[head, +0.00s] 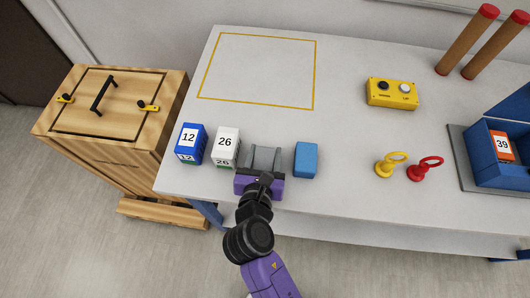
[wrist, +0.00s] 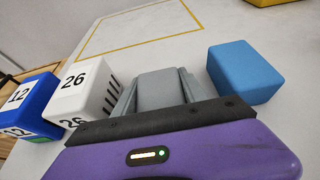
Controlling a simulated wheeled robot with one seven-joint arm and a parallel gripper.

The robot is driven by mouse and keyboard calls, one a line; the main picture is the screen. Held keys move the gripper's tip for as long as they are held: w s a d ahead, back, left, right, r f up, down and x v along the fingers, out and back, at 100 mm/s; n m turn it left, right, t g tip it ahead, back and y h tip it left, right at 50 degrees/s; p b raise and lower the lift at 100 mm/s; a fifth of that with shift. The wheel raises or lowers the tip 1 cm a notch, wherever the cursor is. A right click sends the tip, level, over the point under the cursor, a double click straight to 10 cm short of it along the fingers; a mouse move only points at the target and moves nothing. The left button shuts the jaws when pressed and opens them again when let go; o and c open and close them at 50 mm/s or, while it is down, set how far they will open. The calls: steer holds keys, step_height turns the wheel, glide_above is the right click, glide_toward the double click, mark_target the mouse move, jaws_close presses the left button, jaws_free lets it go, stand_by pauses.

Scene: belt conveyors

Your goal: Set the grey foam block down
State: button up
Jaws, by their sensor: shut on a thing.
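The grey foam block (wrist: 162,87) sits between the two fingers of my gripper (head: 263,158), which is shut on it. In the wrist view my gripper (wrist: 158,92) covers its near part. In the head view the block is hard to tell from the grey fingers. My gripper is low over the front of the white table, between a white block marked 26 (head: 226,147) and a plain blue block (head: 306,160). I cannot tell whether the grey block touches the table.
A blue block marked 12 (head: 190,143) stands left of the white one. A yellow-outlined area (head: 262,72) at the back of the table (head: 340,110) is empty. Yellow (head: 386,168) and red (head: 420,172) ring-topped pieces, a yellow button box (head: 391,93) and a blue bin (head: 490,168) lie right.

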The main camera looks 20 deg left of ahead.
steer(key=shift+f, duration=0.15)
steer(key=o, duration=1.4)
steer(key=shift+o, duration=0.2)
